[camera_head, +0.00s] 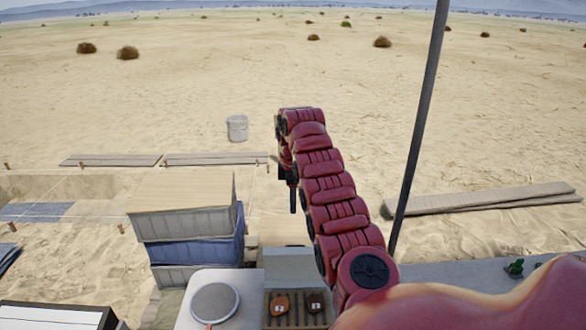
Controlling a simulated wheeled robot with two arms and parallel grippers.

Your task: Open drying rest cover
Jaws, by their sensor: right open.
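The drying rest (296,323) is a dark slatted rack at the bottom centre of the head view. Two brown pieces with pale marks (280,304) (315,302) lie on its slats. A pale grey panel (290,268) stands up along its far edge; it looks like the cover, raised, and the slats are uncovered. My right arm rises from the bottom right and bends down at its far end. My right gripper (292,200) is open and points down, beyond the panel in the picture. Its fingertips are small and dark. I see nothing held. My left gripper is out of view.
A round pale plate (214,302) lies on the table left of the rack. Stacked crates (190,225) stand at the left. A dark pole (415,135) rises at the right. A small green object (514,267) sits at the right. Sand lies beyond, with a bucket (237,128).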

